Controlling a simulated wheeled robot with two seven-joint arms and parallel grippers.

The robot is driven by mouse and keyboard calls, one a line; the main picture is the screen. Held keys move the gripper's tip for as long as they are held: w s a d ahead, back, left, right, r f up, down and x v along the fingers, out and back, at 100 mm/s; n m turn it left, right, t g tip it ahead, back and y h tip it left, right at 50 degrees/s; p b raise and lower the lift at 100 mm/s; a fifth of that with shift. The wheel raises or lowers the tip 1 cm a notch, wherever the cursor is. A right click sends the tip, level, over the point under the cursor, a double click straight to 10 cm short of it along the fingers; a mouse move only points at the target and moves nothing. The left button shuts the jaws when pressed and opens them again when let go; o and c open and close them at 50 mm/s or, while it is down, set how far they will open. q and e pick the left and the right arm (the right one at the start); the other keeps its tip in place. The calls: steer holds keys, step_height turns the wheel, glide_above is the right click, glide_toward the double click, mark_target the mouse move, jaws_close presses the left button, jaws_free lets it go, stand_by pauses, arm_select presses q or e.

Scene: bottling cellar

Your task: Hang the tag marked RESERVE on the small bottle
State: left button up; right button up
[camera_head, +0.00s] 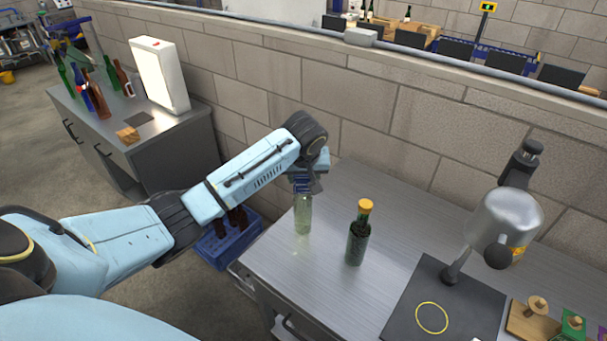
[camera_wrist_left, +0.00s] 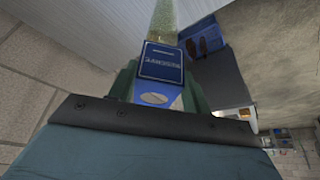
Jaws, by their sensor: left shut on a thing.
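My left gripper (camera_head: 304,184) is shut on the blue RESERVE tag (camera_wrist_left: 164,62), whose lettering shows upside down in the left wrist view. A pale, clear bottle (camera_head: 303,215) stands upright on the metal table, directly below the gripper; it also shows beyond the tag in the left wrist view (camera_wrist_left: 165,17). The gripper hides the bottle's top, and I cannot tell whether the tag is around its neck. A dark green bottle (camera_head: 357,242) with a yellow cap stands to the right. My right gripper is out of view.
A brick wall (camera_head: 350,120) runs behind the table (camera_head: 300,262). A dark mat with a yellow ring (camera_head: 432,317) lies at the right, by a silver device (camera_head: 505,215). A wooden board (camera_head: 522,318) holds knobs and a green piece (camera_head: 572,326). A blue crate (camera_head: 225,250) is left, below.

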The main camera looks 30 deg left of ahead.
mark_target(303, 190)
arm_select(q)
steer(key=shift+f, duration=0.35)
steer(key=shift+f, duration=0.8)
stand_by(0.4)
steer(key=shift+f, duration=0.4)
steer(key=shift+f, duration=0.25)
steer(key=shift+f, duration=0.3)
steer(key=shift+f, duration=0.2)
stand_by(0.5)
steer(key=shift+f, duration=0.4)
